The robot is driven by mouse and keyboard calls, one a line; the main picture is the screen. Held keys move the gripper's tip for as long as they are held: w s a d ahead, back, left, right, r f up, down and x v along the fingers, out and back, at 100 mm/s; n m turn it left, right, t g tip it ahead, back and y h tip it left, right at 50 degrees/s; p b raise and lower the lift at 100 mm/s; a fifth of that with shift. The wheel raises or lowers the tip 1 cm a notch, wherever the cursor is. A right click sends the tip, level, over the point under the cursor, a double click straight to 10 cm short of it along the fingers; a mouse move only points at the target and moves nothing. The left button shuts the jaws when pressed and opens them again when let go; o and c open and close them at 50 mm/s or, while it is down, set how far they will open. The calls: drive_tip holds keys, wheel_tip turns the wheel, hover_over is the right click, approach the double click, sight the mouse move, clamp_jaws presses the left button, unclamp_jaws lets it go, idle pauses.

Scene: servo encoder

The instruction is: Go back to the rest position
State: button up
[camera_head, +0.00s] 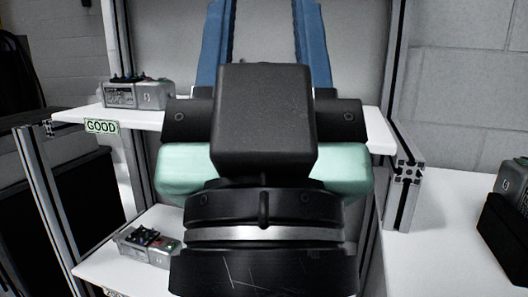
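My gripper (265,14) fills the middle of the head view, seen from behind its dark wrist and mint-green body. Its two blue fingers point away from the camera and stand wide apart. Only the pale grey background shows between them, and I see nothing held. A grey servo encoder unit (150,95) sits on the upper shelf to the left of my gripper, clear of it. The body and wrist hide the middle of the shelves.
The white upper shelf (72,116) carries a green GOOD label (101,127). A second grey unit (160,252) sits on the lower shelf. Metal posts (404,205) frame the shelves. At the right, a grey unit (514,181) stands in a black holder (502,240) on a white table (435,250).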

wheel_tip(320, 180, up, 31)
drive_tip(key=p, duration=2.9)
drive_tip(key=shift+r, duration=0.15)
